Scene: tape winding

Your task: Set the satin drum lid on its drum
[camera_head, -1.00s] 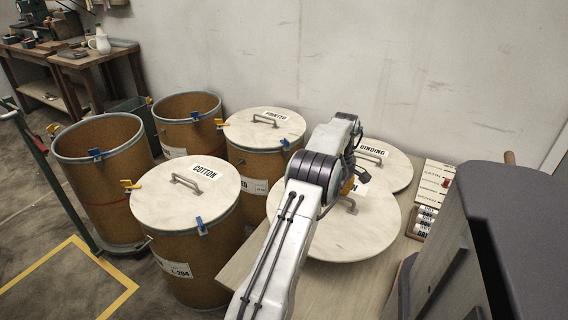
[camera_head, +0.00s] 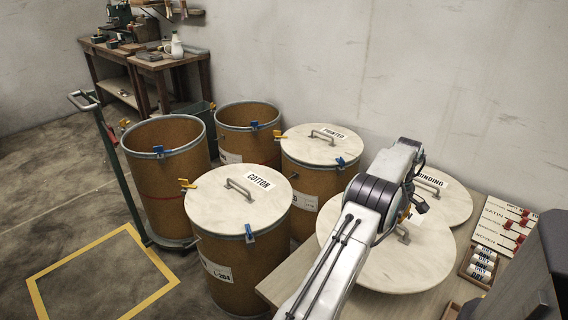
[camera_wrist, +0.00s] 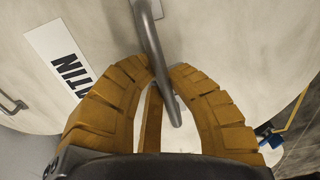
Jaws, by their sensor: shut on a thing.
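The satin lid is a pale round disc (camera_head: 420,268) lying over the table at the right of the head view. The wrist view shows its surface (camera_wrist: 225,35) and a label partly in view, ending in "TIN". My gripper (camera_wrist: 160,75) has its orange fingers closed around the lid's grey bar handle (camera_wrist: 152,40). In the head view my arm covers much of the lid and most of the gripper. I cannot tell whether the lid touches the table. Two open brown drums stand at left, one in front (camera_head: 170,190) and one behind (camera_head: 228,142); neither shows a readable name.
A drum with the COTTON lid (camera_head: 225,210) and one with the PRINTED lid (camera_head: 300,150) stand between the open drums and the table (camera_head: 295,270). The BINDING lid (camera_head: 455,205) lies behind mine. A green trolley handle (camera_head: 105,145) and yellow floor markings (camera_head: 60,265) are at left.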

